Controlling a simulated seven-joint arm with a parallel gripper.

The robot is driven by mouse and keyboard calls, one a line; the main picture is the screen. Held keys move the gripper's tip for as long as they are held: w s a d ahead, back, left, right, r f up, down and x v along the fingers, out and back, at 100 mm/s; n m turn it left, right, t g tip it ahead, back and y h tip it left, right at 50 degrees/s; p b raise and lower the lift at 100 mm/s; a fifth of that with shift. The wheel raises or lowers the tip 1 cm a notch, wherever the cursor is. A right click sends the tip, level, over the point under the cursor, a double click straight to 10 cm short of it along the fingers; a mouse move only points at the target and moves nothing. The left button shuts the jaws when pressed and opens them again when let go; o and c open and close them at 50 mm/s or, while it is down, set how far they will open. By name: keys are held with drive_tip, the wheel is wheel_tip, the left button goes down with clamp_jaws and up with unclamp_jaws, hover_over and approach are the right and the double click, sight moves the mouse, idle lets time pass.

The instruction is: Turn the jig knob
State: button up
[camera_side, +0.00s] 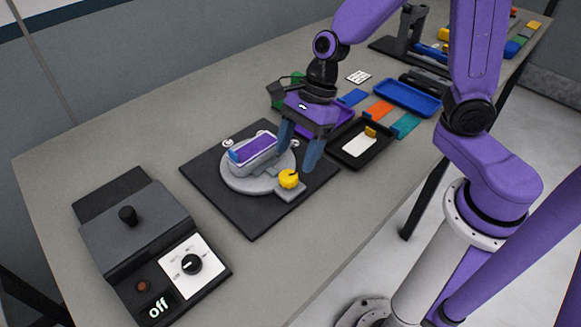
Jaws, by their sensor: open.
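The jig is a grey round platform (236,183) on a dark square base plate (262,217), mid-table. A yellow knob (289,178) sits at its front right, on a small grey block. A light block with a purple top (254,148) rests on the platform. My gripper (298,150) is open, with its blue-grey fingers pointing down just above and behind the knob. One finger is left of the knob and one right of it. I cannot tell whether either finger touches the knob. Nothing shows between the fingers.
A dark heater-like box (137,232) with a dial and a lit "off" display stands at the front left. A black tray (350,160) with a white card lies right of the jig. A blue tray (407,98) and coloured strips lie behind. The table's front strip is clear.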

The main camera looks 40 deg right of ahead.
sight(288, 175)
drive_tip(key=shift+x, duration=2.4)
drive_tip(key=c, duration=1.1)
